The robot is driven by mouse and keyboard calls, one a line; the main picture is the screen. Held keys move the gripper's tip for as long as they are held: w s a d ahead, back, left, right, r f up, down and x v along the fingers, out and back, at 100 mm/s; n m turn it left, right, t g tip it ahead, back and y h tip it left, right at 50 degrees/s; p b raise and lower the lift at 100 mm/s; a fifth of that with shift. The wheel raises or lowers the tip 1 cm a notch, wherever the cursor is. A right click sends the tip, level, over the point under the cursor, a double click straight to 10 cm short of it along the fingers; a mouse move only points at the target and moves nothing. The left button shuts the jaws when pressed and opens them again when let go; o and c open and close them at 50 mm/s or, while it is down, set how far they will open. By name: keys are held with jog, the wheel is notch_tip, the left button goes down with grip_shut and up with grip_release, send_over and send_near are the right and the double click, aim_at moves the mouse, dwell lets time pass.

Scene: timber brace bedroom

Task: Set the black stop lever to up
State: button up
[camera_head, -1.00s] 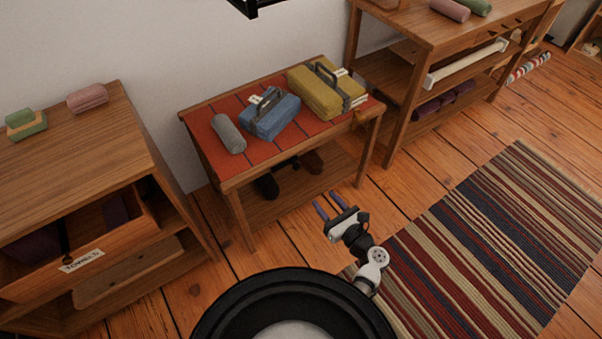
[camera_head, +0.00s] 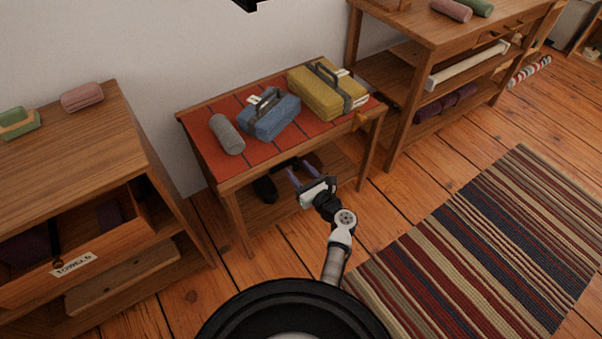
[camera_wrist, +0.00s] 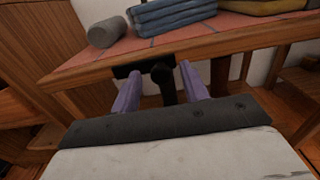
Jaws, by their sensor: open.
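The black stop lever (camera_wrist: 165,84) shows in the wrist view on a dark mount under the table's front edge. Its rounded end looks towards me and its dark shaft runs downward in the picture. My gripper (camera_wrist: 159,80) is open, with one purple finger on each side of the lever; I cannot tell whether either touches it. In the head view my gripper (camera_head: 299,168) is at the front edge of the low red-topped table (camera_head: 195,130), and the lever is hard to make out among the dark shapes there.
A grey roll (camera_head: 227,135), a blue bag (camera_head: 270,115) and a yellow bag (camera_head: 325,92) lie on the table. Dark shoes (camera_head: 265,189) rest on its lower shelf. An open drawer labelled towels (camera_head: 74,264) juts out at left. A striped rug (camera_head: 490,240) covers floor at right.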

grip_shut()
